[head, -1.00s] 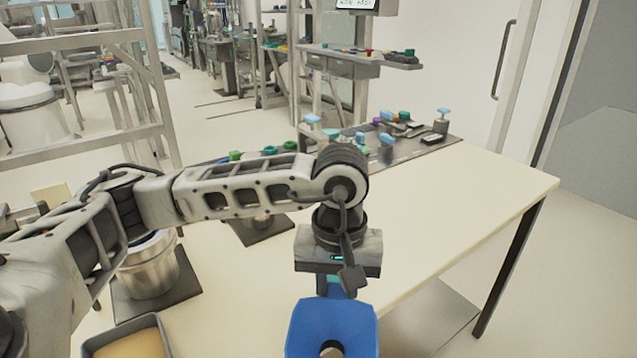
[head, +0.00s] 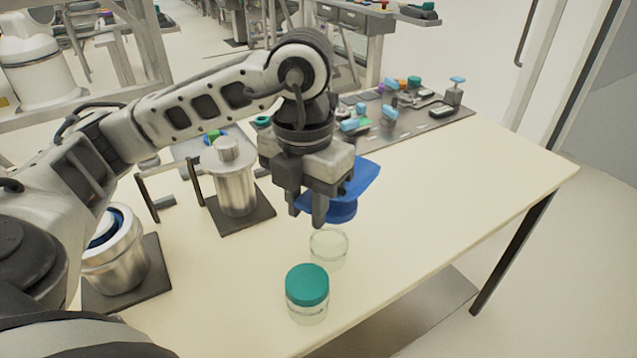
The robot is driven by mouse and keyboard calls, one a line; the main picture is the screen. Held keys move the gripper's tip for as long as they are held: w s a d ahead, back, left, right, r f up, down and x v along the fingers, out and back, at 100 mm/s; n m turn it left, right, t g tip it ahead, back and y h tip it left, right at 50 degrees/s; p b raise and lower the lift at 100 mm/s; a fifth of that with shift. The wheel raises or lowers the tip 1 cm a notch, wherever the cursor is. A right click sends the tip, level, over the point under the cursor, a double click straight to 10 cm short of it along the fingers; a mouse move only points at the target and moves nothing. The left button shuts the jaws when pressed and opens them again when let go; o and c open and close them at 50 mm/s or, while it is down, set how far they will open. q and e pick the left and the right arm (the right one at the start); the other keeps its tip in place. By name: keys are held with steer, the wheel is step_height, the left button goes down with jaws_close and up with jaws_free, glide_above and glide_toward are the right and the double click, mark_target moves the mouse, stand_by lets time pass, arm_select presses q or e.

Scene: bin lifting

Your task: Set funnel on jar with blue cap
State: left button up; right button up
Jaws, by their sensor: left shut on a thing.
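The blue funnel (head: 362,179) is held in my left gripper (head: 307,205), which is shut on it. The funnel is partly hidden behind the gripper's fingers. It is above the table, and in the picture just above an open clear glass jar (head: 329,248); a gap shows between them. A second glass jar with a teal cap (head: 307,285) stands upright in front of the open jar, nearer to me. I see no jar with a plainly blue cap. My right gripper is not in view.
A metal canister (head: 236,185) on a dark plate stands left of the gripper. A metal pot (head: 117,262) with blue inside stands at the far left. A dark mat (head: 440,117) with several coloured parts lies at the back. The table's right side is clear.

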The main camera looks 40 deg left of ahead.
arm_select(q)
steer(key=shift+w+a+r+n, duration=0.1)
steer(key=shift+n, duration=0.5)
steer(key=shift+f+b, duration=0.55)
steer(key=shift+f, duration=0.15)
step_height(320, 180, down, 5)
steer(key=b, duration=0.4)
steer(key=shift+r, duration=0.1)
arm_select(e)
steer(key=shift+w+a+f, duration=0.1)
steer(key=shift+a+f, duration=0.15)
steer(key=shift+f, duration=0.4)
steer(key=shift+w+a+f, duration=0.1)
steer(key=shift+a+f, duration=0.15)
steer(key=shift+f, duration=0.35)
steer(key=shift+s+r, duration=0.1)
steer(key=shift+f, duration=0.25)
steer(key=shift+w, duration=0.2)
